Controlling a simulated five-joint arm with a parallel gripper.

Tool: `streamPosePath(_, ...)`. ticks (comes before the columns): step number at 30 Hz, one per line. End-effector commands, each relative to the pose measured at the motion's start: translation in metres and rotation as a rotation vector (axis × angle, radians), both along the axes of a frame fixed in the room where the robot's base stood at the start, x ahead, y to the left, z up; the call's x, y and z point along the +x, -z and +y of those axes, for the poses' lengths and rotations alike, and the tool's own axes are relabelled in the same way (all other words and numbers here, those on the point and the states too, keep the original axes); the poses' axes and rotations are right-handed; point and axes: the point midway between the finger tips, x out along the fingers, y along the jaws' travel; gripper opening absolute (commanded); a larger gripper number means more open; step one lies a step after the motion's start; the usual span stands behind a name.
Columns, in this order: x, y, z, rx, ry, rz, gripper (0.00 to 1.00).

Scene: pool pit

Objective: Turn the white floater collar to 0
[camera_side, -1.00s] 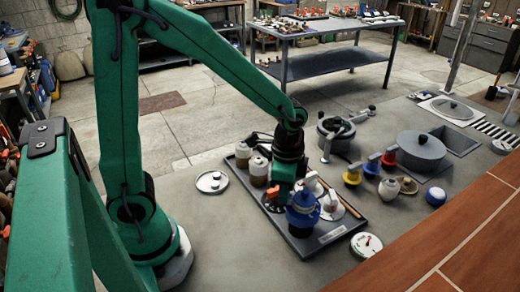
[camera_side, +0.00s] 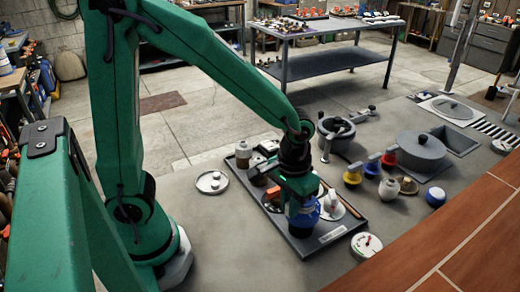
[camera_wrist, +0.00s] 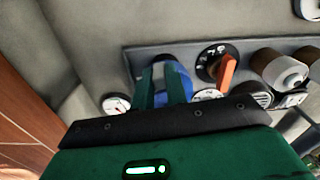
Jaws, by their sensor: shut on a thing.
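My gripper (camera_side: 303,197) is at the near part of the dark tray (camera_side: 352,226), low over a blue round-bodied fitting (camera_side: 301,214) with a dark base. In the wrist view my green fingers (camera_wrist: 162,84) are on either side of this fitting (camera_wrist: 180,83), shut on it; its top between them looks pale. A white fitting (camera_side: 332,203) stands on a white disc just right of the gripper. I cannot tell which fitting is the white floater, and no collar scale on it is readable. The wrist view shows a black numbered dial (camera_wrist: 211,56) with an orange handle (camera_wrist: 227,73).
Jars (camera_side: 244,155) stand at the tray's far end. A white dial gauge (camera_side: 366,244) lies beyond the near right edge, and a white round lid (camera_side: 212,182) to the left. Yellow, blue and red fittings (camera_side: 352,176) stand right, near a grey pot (camera_side: 421,151).

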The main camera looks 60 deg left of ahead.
Motion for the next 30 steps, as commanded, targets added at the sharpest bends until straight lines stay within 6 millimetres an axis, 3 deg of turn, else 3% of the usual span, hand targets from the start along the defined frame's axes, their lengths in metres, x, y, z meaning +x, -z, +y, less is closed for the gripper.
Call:
streamPosePath(12, 0.0029, 0.0, -0.01, -0.001, -0.208, -0.001, 0.0)
streamPosePath(26, 0.0032, 0.0, -0.0108, -0.001, -0.229, -0.001, 0.0)
streamPosePath(27, 0.0032, 0.0, -0.0108, -0.001, -0.229, -0.001, 0.16)
streamPosePath(30, 0.0031, 0.0, -0.0107, -0.001, -0.228, -0.001, 0.36)
